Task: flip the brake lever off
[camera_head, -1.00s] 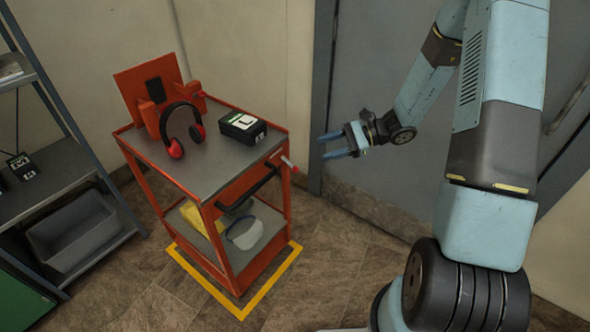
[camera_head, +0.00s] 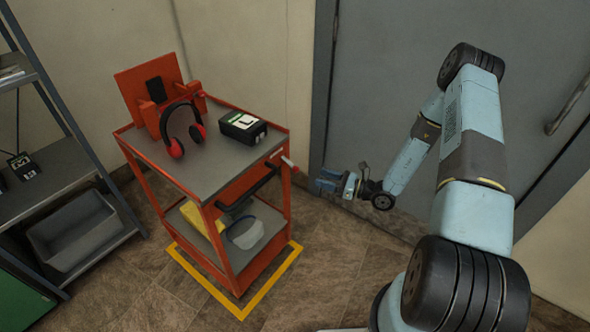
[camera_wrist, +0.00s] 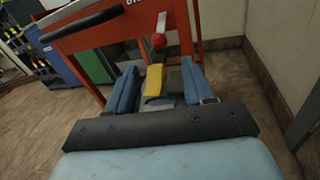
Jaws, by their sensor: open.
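The orange cart (camera_head: 287,205) stands left of my arm. A short pale lever with a red tip (camera_head: 290,164), which looks like the brake lever, sticks out at its near right corner. In the wrist view the lever's red knob (camera_wrist: 158,41) is ahead, just above the space between my fingers. My gripper (camera_head: 326,181) is right of the lever and a little lower, apart from it. In the wrist view my gripper (camera_wrist: 160,82) is open, its two blue fingers spread, with nothing held.
A black handle bar (camera_head: 250,190) runs along the cart's near side. Headphones (camera_head: 184,128) and a black box (camera_head: 243,127) lie on top. Yellow and white items are on the lower shelf. A grey shelf rack (camera_head: 60,165) is at left, a grey door (camera_head: 400,70) behind my arm.

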